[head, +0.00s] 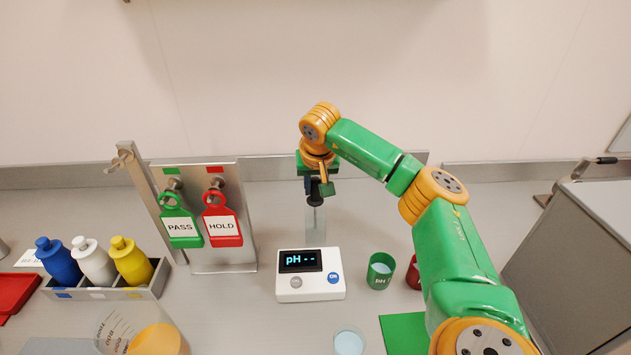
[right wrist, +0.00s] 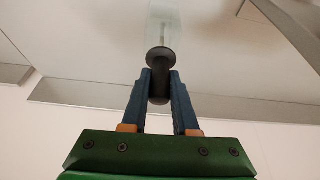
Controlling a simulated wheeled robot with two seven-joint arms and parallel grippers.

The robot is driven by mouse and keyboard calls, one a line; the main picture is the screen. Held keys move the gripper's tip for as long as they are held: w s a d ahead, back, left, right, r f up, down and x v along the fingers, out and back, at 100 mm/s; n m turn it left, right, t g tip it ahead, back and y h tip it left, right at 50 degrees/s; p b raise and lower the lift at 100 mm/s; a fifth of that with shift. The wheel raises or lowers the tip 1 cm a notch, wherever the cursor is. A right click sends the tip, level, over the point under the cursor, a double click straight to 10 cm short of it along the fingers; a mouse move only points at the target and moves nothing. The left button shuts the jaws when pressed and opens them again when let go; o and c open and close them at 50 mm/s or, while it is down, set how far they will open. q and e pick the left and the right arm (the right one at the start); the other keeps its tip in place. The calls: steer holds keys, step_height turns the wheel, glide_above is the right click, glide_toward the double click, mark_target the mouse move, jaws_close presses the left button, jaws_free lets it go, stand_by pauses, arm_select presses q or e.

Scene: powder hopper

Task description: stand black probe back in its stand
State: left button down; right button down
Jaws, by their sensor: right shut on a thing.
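The black probe (head: 316,198) is upright behind the pH meter (head: 310,274), its dark cap between the fingers of my right gripper (head: 316,182). In the right wrist view, the blue fingers of my right gripper (right wrist: 161,78) are shut on the black body of the probe (right wrist: 158,88). The clear stand (head: 315,224) is directly below the probe cap. The stand also shows beyond the probe's dark flange in the right wrist view (right wrist: 163,18). I cannot tell whether the probe is fully seated in it. My left gripper is not in view.
A rack with green PASS (head: 180,225) and red HOLD (head: 221,222) tags stands left of the stand. A bottle caddy (head: 108,294) is farther left. A green pH cup (head: 380,270) and a red cup (head: 413,275) stand right. A grey box (head: 575,250) is at far right.

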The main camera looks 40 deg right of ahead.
steer(key=shift+f+b, duration=0.65)
steer(key=shift+f, duration=0.55)
jaws_free()
step_height(320, 180, up, 8)
steer(key=p, duration=0.8)
steer(key=shift+s+f, duration=0.1)
steer(key=shift+f, duration=0.05)
